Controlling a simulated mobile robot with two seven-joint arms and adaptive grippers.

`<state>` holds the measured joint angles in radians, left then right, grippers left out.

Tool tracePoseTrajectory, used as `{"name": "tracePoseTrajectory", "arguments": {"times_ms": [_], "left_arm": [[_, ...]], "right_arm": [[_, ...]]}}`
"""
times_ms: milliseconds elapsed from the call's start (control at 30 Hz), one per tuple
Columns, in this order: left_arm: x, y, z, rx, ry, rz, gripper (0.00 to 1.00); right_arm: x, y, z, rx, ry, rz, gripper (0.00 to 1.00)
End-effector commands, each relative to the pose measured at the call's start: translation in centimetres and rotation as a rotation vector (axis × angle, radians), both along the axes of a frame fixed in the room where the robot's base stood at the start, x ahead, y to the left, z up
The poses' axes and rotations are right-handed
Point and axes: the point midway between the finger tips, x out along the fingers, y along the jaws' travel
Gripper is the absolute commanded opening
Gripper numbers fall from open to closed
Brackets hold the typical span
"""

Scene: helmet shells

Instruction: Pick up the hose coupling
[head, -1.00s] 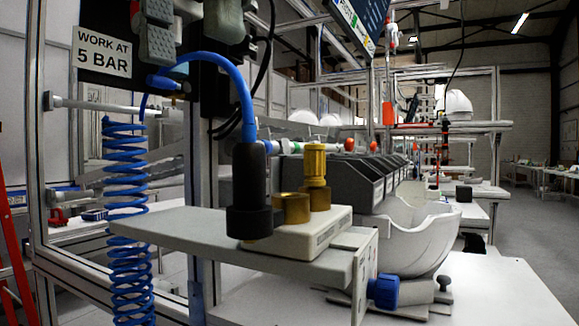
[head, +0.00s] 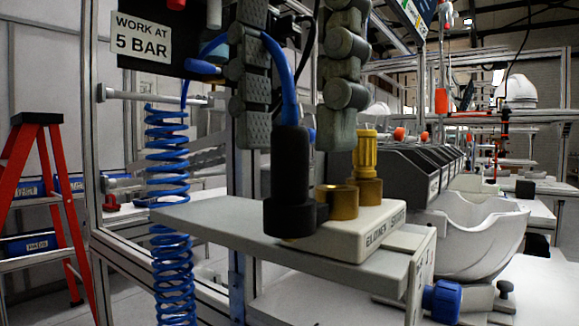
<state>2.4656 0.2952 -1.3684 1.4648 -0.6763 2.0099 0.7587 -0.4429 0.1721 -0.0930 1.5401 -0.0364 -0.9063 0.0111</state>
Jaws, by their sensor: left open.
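The hose coupling (head: 291,170) is a black upright cylinder with a wider collar at its base, and a blue hose (head: 284,75) comes out of its top. It stands at a white block (head: 375,232) on a grey shelf, beside brass fittings (head: 338,202). My left gripper (head: 292,135) reaches down from above, open. Its two grey segmented fingers hang to the left and right of the hose, with their tips about level with the coupling's upper part. I see gaps to the coupling, but depth is hard to judge. My right gripper is not in view.
The grey shelf (head: 205,221) juts out, with a blue knob (head: 441,301) at its right end. A coiled blue hose (head: 170,200) hangs at the left. A white helmet shell (head: 470,240) and dark bins (head: 392,180) are at the right. A red ladder (head: 20,150) stands far left.

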Motion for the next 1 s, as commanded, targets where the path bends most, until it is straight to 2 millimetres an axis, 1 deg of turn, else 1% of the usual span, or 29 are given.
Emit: {"name": "tracePoseTrajectory", "arguments": {"times_ms": [33, 167, 400, 433, 767, 1000], "left_arm": [[0.0, 0.1, -0.8, 0.001, 0.000, 0.000, 0.43], [0.0, 0.1, -1.9, 0.000, -0.001, 0.001, 0.43], [0.0, 0.0, -2.1, -0.001, -0.002, 0.002, 0.43], [0.0, 0.0, -2.1, -0.001, -0.002, 0.002, 0.42], [0.0, 0.0, -2.1, -0.001, -0.002, 0.001, 0.01], [0.0, 0.0, -2.1, -0.001, -0.002, 0.001, 0.00]], "right_arm": [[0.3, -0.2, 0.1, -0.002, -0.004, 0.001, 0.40], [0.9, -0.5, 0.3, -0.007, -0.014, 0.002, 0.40], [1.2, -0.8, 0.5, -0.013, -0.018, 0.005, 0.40], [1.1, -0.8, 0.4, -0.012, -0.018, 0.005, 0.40], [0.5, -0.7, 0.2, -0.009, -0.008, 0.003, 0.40], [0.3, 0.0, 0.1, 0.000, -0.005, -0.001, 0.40]]}}
